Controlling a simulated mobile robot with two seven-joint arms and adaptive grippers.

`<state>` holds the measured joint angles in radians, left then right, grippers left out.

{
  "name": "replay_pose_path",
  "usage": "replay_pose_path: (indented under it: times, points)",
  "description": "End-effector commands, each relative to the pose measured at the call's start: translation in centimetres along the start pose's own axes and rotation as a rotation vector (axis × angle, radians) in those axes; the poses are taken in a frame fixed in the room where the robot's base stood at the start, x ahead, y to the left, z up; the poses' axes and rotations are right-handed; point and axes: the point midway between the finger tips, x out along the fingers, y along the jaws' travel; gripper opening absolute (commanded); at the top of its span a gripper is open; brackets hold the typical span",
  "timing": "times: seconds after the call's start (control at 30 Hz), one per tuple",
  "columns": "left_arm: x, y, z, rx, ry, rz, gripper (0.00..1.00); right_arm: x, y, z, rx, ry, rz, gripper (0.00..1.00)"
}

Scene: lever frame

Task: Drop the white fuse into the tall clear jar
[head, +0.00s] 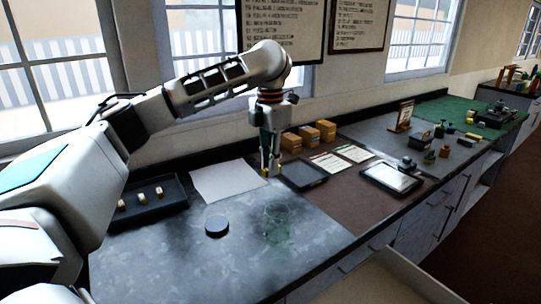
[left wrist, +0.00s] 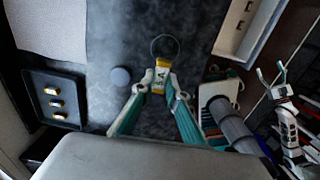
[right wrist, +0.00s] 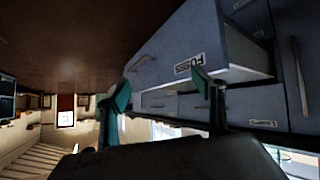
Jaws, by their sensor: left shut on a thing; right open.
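My left gripper (head: 270,172) is shut on the white fuse, which shows yellow and white with dark marks between the fingertips in the left wrist view (left wrist: 159,79). It holds the fuse above the counter, behind the jar in the head view. The tall clear jar (head: 278,226) stands upright on the grey counter, its mouth uncovered. In the left wrist view its round rim (left wrist: 165,37) shows just beyond the fuse. My right gripper (right wrist: 162,90) is open and empty, facing drawer fronts below the counter.
A dark round disc (head: 217,226) lies left of the jar. A black tray (head: 173,184) with several small fuses is at the left, beside a white sheet (head: 228,180). Tablets and small boxes (head: 308,134) are to the right. A labelled drawer (right wrist: 225,45) stands open.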

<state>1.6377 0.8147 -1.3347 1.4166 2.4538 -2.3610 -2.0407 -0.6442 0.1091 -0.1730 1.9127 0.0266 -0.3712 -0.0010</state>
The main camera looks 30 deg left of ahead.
Motion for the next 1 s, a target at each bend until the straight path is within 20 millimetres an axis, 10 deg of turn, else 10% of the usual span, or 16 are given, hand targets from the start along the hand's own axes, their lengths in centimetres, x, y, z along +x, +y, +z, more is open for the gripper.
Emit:
replay_pose_path:
  times: [1.0]
  points:
    - [6.0,0.0,0.0,0.004,-0.001,0.0,0.0,-0.2,0.1,0.8,-0.008,-0.014,-0.001,0.68]
